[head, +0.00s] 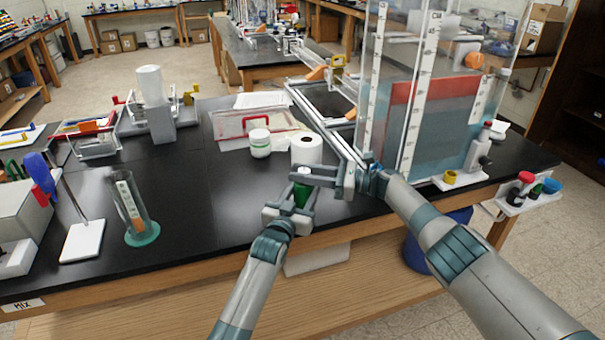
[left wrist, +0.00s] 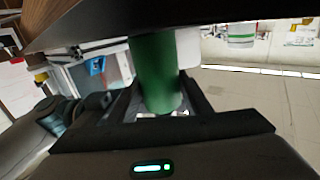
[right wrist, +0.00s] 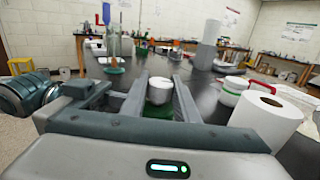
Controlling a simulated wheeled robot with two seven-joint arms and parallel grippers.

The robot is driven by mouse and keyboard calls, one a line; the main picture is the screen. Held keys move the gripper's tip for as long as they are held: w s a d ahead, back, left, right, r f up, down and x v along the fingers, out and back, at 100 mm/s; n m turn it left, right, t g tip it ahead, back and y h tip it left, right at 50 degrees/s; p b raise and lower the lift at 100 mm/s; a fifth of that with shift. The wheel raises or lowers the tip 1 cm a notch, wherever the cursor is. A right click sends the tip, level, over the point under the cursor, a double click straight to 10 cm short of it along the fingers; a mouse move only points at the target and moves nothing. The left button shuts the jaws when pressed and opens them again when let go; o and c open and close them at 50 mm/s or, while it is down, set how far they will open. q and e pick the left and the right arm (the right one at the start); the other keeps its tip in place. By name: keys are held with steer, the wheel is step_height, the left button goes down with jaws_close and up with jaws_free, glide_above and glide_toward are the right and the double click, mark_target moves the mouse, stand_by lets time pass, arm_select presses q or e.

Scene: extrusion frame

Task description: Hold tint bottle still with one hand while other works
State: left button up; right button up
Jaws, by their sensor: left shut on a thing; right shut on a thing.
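The tint bottle is a small green bottle (head: 301,194) with a white cap (head: 304,173), upright near the table's front edge. My left gripper (head: 291,205) is shut on its green body from the front. The left wrist view shows the green body (left wrist: 155,75) between the fingers. My right gripper (head: 308,176) comes in from the right and is shut around the white cap. In the right wrist view the cap (right wrist: 160,90) sits between the fingers, with some green (right wrist: 128,131) below. Whether the bottle's base touches the table is hidden.
A white jar with a green band (head: 260,144) and a white paper roll (head: 306,149) stand just behind the bottle. A clear tank with blue liquid (head: 436,135) stands to the right. A graduated cylinder (head: 131,202) is at left. Dark tabletop (head: 205,200) between is clear.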

steer(key=shift+s+f+g, duration=0.15)
steer(key=shift+s+g, duration=0.1)
steer(key=shift+g, duration=0.05)
stand_by(0.4)
steer(key=o, duration=1.1)
steer(key=shift+c, duration=0.2)
steer(key=shift+w, duration=0.1)
steer(key=shift+d, duration=0.1)
steer(key=shift+d, duration=0.15)
arm_select(q)
steer(key=shift+f, duration=0.1)
arm_select(e)
steer(key=s+d, duration=0.2)
steer(key=d, duration=0.9)
steer(key=shift+d, duration=0.15)
steer(key=shift+f, duration=0.1)
arm_select(q)
steer(key=o, duration=1.2)
